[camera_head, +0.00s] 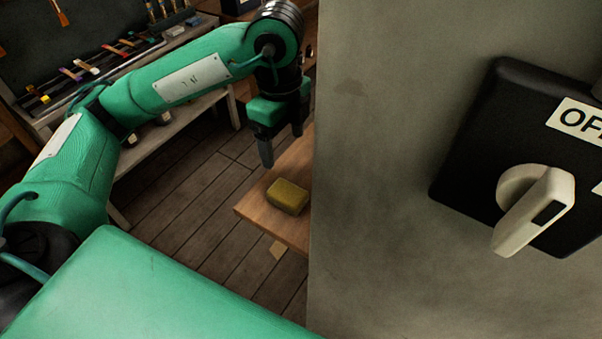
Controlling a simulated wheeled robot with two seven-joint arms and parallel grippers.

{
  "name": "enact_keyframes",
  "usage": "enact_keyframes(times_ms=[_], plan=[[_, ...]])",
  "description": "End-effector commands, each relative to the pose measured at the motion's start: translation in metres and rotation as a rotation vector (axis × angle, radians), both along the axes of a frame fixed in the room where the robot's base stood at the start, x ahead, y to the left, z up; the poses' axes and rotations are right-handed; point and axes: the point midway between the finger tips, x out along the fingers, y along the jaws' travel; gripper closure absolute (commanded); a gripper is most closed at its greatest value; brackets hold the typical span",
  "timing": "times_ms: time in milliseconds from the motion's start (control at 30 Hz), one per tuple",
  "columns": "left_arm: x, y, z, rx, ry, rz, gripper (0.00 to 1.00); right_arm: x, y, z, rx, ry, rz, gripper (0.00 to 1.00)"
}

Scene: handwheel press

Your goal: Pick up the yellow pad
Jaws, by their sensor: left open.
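The yellow pad (288,197) is a small rounded block. It lies on the corner of a wooden table top (262,212), close to a large grey panel. My left gripper (281,146) comes in from the left on the green arm and points down. It is above and behind the pad in the picture, apart from it, with nothing seen between its fingers. My right gripper is not in view.
A grey panel (390,200) fills the right side and hides the rest of the wooden table. It carries a black switch box (470,150) with a pale knob (535,210). A bench with tools (95,70) stands at the back left. Plank floor (190,205) lies open between.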

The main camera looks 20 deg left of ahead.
Motion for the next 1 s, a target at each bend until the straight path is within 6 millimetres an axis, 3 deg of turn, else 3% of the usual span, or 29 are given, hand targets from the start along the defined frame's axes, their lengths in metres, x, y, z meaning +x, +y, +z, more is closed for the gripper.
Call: enact_keyframes(times_ms=[100, 300, 400, 500, 733, 1000], plan=[[-0.003, -0.001, -0.005, 0.007, -0.002, -0.012, 0.25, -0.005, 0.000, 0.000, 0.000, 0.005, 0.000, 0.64], [-0.004, -0.001, -0.027, 0.004, 0.001, -0.011, 0.25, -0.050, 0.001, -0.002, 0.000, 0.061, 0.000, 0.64], [-0.004, 0.000, -0.042, 0.006, 0.003, -0.010, 0.25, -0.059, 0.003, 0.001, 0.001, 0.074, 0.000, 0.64], [-0.005, 0.000, -0.060, 0.006, 0.002, -0.010, 0.25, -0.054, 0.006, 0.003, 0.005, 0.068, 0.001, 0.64], [-0.004, 0.000, -0.084, 0.005, -0.001, -0.010, 0.25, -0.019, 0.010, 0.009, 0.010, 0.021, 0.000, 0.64], [-0.008, 0.002, -0.110, 0.006, 0.003, -0.009, 0.25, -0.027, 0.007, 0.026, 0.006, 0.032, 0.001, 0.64]])
